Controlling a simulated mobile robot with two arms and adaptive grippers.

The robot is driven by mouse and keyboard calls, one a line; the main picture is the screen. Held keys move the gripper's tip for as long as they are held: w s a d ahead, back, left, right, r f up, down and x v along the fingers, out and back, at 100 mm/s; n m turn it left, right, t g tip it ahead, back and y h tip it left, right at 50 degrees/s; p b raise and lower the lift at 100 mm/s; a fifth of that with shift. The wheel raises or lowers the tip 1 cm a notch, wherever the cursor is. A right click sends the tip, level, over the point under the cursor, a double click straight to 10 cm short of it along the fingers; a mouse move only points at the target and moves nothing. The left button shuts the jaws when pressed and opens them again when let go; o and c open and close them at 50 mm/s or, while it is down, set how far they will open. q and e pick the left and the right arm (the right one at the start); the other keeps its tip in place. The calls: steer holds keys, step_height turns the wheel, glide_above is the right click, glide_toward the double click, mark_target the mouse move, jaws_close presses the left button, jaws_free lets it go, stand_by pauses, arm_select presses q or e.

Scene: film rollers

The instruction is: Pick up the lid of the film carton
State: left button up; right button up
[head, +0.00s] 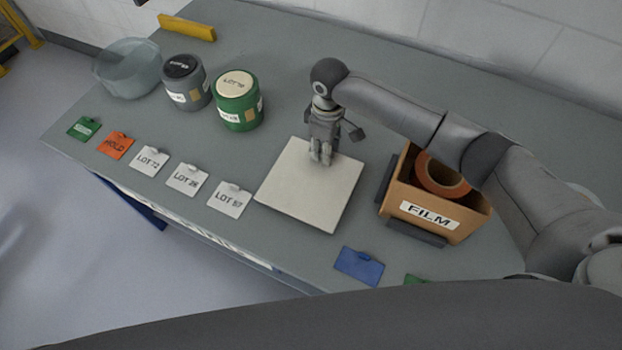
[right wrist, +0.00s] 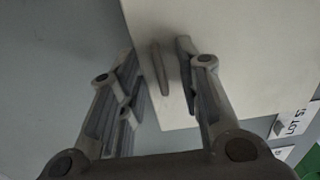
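The lid is a flat, pale square plate (head: 298,195) lying on the grey table, left of the open film carton (head: 408,203), a tan box labelled FILM. My right gripper (head: 321,162) points down over the far part of the lid. In the right wrist view its fingers (right wrist: 160,85) are apart, with a thin grey upright strip, perhaps a handle, between them near the edge of the lid (right wrist: 250,55). Whether the fingertips touch the lid I cannot tell. My left gripper is not in view.
An orange-brown roll (head: 440,178) sits in the carton. A grey jar (head: 187,92), green jar (head: 237,112) and clear bowl (head: 127,70) stand at the back left. Several tags line the front edge, including an orange HOLD tag (head: 116,145) and a blue tag (head: 358,266).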

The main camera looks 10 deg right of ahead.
jaws_close()
steer(key=shift+r, duration=0.1)
